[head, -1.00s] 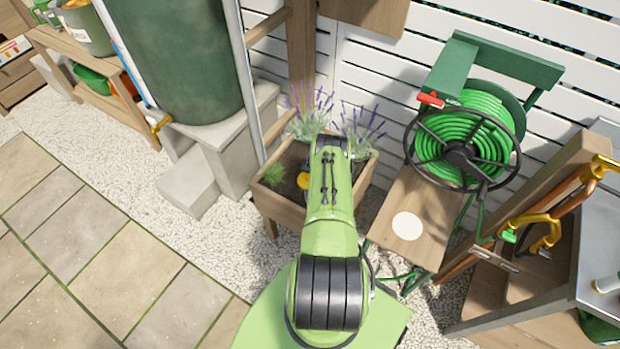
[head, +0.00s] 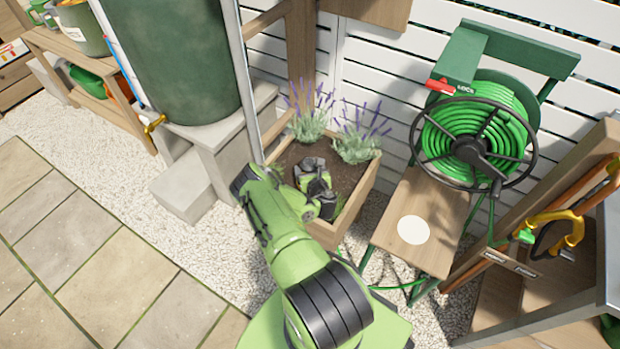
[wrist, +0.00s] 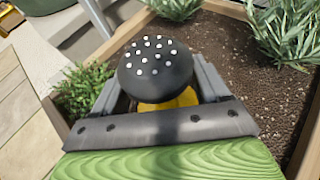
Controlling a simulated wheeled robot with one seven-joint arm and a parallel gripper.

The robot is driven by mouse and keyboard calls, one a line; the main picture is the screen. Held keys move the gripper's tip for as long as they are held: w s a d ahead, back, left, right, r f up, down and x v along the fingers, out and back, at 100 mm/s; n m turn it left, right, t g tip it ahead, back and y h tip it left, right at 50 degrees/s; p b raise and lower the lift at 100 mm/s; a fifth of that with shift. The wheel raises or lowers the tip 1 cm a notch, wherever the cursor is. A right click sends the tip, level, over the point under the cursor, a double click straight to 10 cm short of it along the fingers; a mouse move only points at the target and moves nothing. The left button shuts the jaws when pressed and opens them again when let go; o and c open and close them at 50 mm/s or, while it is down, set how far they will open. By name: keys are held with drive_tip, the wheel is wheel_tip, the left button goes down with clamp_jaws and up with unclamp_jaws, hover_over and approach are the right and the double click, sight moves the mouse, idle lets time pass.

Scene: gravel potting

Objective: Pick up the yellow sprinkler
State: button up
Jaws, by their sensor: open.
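The yellow sprinkler shows in the wrist view as a black domed head with white dots (wrist: 157,68) above a yellow body (wrist: 168,101). It sits in the planter, over the dark soil. My gripper (wrist: 160,82) is open, with one finger on each side of the sprinkler. I cannot tell whether either finger touches it. In the head view my gripper (head: 311,168) is low inside the planter box, and the sprinkler is hidden by it.
The wooden planter (head: 362,196) has lavender plants (head: 357,143) at its back and a small green plant (wrist: 84,90) beside the gripper. A green hose reel (head: 475,140) stands to the right. A green barrel (head: 172,65) stands on blocks to the left.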

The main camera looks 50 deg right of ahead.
clamp_jaws()
idle(0.4)
drive_tip(key=shift+r, duration=0.15)
